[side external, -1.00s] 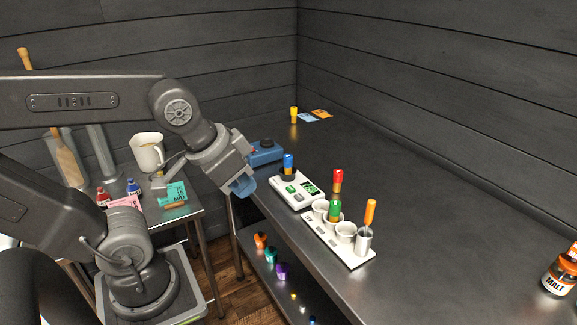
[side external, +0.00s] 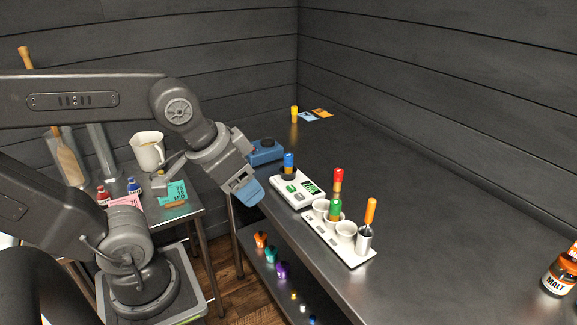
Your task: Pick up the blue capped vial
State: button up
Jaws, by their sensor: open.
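The blue capped vial (side external: 289,163) stands upright on the dark round pan of a white scale (side external: 297,190), near the left edge of the metal bench. My gripper (side external: 250,194), with blue fingers, is open and empty. It is left of the scale in the picture, apart from the vial, and points down and to the right. The gap between its fingers is hard to see from this side.
A white rack (side external: 338,240) holds cups, a red capped vial (side external: 338,178), a green capped vial (side external: 335,208) and an orange-handled tool (side external: 370,211). A blue device (side external: 266,151) sits behind the gripper. A yellow capped vial (side external: 294,113) stands farther back. The bench's right side is mostly clear.

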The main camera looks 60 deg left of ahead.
jog(key=n+g+y, duration=0.3)
jog(key=n+y, duration=0.1)
jog(key=n, duration=0.7)
send_over(289, 155)
jog(key=s+d, duration=0.3)
jog(key=d, duration=0.1)
notch_tip(289, 155, down, 3)
jog(key=x, duration=0.8)
jog(key=shift+s+a+f, duration=0.1)
jog(key=shift+s, duration=0.15)
jog(key=shift+w+x, duration=0.2)
jog(key=shift+x, duration=1.3)
jog(key=shift+w+x, duration=0.15)
jog(key=shift+x, duration=1.3)
jog(key=c, duration=1.1)
